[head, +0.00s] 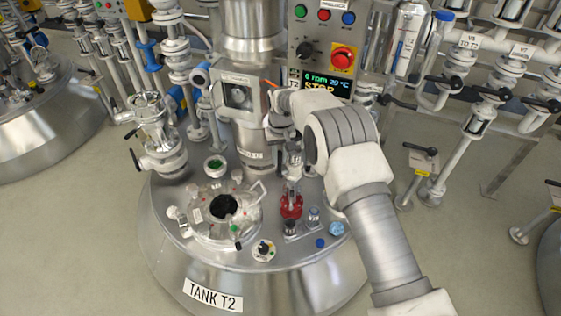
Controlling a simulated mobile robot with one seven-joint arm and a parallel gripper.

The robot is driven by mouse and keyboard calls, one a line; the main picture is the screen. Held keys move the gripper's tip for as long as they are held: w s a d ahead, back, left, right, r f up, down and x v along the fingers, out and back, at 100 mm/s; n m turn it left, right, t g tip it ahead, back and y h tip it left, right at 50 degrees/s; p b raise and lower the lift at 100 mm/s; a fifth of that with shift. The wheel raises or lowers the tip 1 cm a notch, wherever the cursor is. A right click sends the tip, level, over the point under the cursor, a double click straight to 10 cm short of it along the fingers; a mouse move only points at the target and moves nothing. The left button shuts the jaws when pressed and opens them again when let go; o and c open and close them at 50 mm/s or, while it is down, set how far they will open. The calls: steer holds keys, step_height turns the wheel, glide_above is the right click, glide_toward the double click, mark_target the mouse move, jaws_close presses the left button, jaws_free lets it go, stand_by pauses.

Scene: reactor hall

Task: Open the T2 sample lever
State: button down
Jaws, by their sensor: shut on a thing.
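Tank T2 (180,262) is a round steel vessel with a crowded lid and a white name label on its front. My arm reaches in from the lower right over the lid. My gripper (273,96) is at the arm's far end, beside the sight-glass box on the column. It is small and partly hidden by my wrist. A thin orange-red handle (270,83) shows at the jaws, which are shut on it. Its pivot and full length are hidden. Below my wrist stands a metal sample fitting (293,160) with a red part (291,205) under it.
A control panel (330,45) with buttons, a red stop knob and a display stands behind my wrist. An open hatch (224,207) is at the lid's left. Valves and pipes (160,135) crowd the left; more piping (470,60) stands right.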

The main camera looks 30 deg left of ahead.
steer(key=shift+w+a+g+h+b, duration=0.15)
steer(key=shift+a+g+h+b, duration=0.15)
steer(key=shift+h+b, duration=0.15)
stand_by(0.5)
steer(key=c, duration=0.8)
jaws_free()
steer(key=shift+d+r+y+p, duration=0.1)
steer(key=shift+d+y+p, duration=0.15)
steer(key=shift+p, duration=0.2)
